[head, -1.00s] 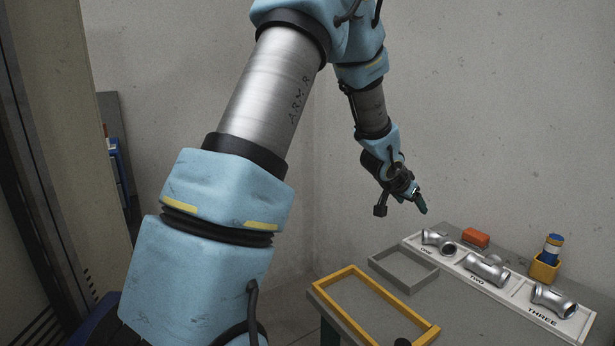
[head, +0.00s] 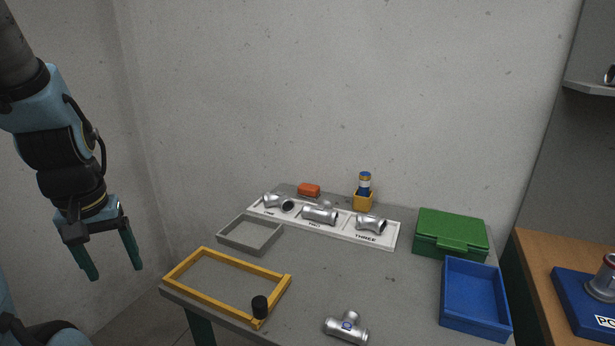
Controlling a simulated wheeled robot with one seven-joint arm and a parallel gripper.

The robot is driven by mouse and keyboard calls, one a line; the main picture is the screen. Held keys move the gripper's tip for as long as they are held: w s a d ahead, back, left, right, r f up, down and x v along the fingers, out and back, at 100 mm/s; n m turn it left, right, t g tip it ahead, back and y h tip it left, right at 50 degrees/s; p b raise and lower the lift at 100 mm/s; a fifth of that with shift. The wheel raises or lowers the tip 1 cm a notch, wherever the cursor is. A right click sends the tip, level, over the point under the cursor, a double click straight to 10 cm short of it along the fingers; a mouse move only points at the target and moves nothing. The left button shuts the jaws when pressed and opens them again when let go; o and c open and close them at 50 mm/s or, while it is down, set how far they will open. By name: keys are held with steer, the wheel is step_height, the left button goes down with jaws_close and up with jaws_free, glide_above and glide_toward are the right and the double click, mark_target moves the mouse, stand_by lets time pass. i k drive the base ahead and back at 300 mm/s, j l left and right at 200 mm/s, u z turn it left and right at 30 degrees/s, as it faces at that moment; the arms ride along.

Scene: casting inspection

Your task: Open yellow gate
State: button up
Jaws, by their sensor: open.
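The yellow gate (head: 207,297) is a rectangular yellow frame lying on the near left part of the grey table. A black knob (head: 260,306) stands at its near right corner. The frame looks closed all round. My gripper (head: 112,269) hangs at the left, fingers pointing down, open and empty. It is apart from the gate, to the left of it and off the table's left edge in the picture.
A grey tray (head: 222,241) and a white three-slot rack (head: 392,239) with metal castings lie behind the gate. A metal tee (head: 347,327) lies at the front. A green box (head: 452,231) and blue bin (head: 474,330) stand right. The table's middle is clear.

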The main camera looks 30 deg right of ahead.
mark_target(263, 306)
steer(key=z, duration=1.35)
steer(key=l+u, duration=0.1)
steer(key=u, duration=0.4)
steer(key=k+u, duration=0.1)
steer(key=u, duration=0.4)
steer(key=k+l+u, duration=0.1)
steer(key=u, duration=0.4)
steer(key=k+u, duration=0.1)
steer(key=k, duration=0.1)
